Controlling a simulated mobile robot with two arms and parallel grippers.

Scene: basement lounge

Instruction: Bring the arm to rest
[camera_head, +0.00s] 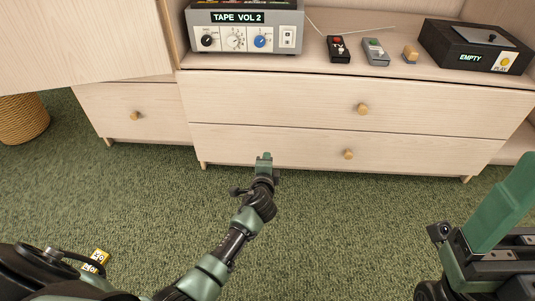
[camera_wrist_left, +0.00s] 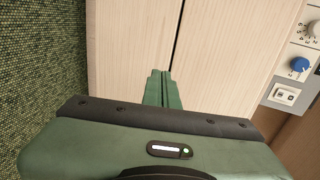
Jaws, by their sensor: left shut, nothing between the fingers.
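My left arm reaches in from the bottom of the head view. Its green left gripper (camera_head: 264,158) is in front of the lower drawer of the pale wooden cabinet (camera_head: 270,92). In the left wrist view the fingers of the left gripper (camera_wrist_left: 159,76) are together with nothing between them, over the drawer fronts (camera_wrist_left: 215,50). I cannot tell the exact gap to the drawer front. A large green and black part of my own body shows at the right edge of the head view.
A woven basket (camera_head: 22,118) stands at left. The green carpet (camera_head: 340,220) is clear.

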